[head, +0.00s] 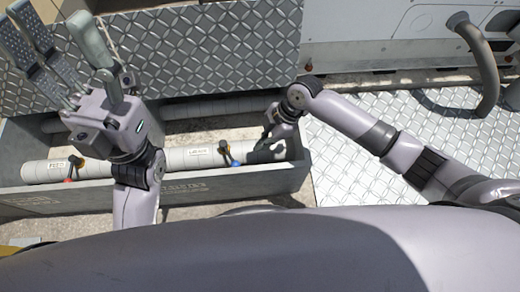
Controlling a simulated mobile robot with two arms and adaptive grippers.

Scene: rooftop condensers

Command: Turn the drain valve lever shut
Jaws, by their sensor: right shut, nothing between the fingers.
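A pale pipe (175,161) runs along a grey trough and carries two small valves. The left valve (75,166) has orange, black and red parts. The right valve (226,152) has orange and black parts with a blue piece at its lower right. White labels sit beside both; I cannot read them surely, nor tell how far either lever is turned. My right gripper (268,149) is shut and empty, over the pipe's right end, apart from and right of the right valve. My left gripper (62,52) is raised at the upper left, its fingers spread and empty.
The grey trough (250,181) has raised walls around the pipe. A second pipe (205,109) runs behind. Diamond plate (215,50) covers the back, and more plate (350,160) lies at right. A cabinet with a thick curved hose (484,65) stands at the upper right.

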